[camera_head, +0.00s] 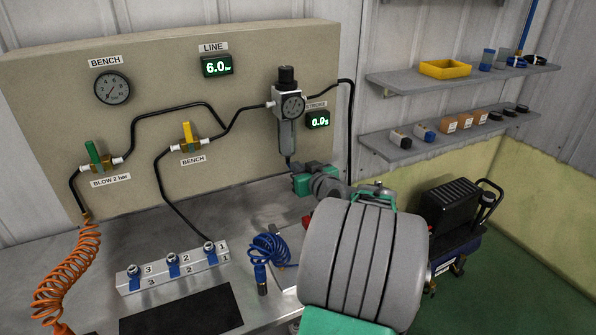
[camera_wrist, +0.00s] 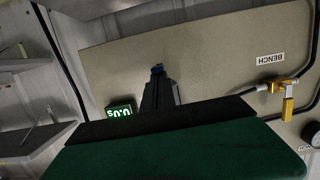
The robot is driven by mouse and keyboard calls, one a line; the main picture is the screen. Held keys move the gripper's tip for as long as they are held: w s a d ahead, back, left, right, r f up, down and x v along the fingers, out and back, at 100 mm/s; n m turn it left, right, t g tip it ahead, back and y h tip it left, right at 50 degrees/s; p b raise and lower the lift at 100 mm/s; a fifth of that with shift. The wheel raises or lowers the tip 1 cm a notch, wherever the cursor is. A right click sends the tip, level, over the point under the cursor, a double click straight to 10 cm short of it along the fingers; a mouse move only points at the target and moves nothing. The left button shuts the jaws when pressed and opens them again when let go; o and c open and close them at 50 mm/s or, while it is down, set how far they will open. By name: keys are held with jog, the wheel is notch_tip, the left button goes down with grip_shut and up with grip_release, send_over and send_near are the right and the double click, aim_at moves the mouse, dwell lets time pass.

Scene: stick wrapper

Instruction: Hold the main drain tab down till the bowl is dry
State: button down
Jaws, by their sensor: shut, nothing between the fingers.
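The main drain tab under the bowl is too small or hidden to make out. My gripper (camera_head: 297,172) is just below the bowl, shut and empty; I cannot tell whether it touches the tab. In the wrist view the dark, blue-tipped fingers (camera_wrist: 158,84) stand before the panel. The stroke display (camera_head: 318,120) reads 0.0 s; it shows upside down in the wrist view (camera_wrist: 120,109).
The line display (camera_head: 217,66) reads 6.0 bar. A yellow-handled bench valve (camera_head: 188,139) and a green-handled blow valve (camera_head: 97,157) sit left. A numbered manifold (camera_head: 172,270), blue coiled hose (camera_head: 268,247) and orange coiled hose (camera_head: 68,275) are on the bench. A compressor (camera_head: 455,222) stands right.

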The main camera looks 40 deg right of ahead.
jog(key=shift+s+a+f, duration=0.1)
jog(key=shift+s+f, duration=0.05)
jog(key=shift+f, duration=0.75)
dwell(0.8)
dwell(0.6)
notch_tip(320, 180, up, 5)
jog(key=shift+f+p, duration=0.1)
jog(key=shift+p, duration=0.6)
jog(key=b, duration=0.3)
send_near(292, 155)
jog(key=shift+r+v, duration=0.25)
jog(key=shift+v, duration=0.9)
jog(key=shift+r+v, duration=0.3)
jog(key=shift+v, duration=0.85)
jog(key=shift+a, duration=0.1)
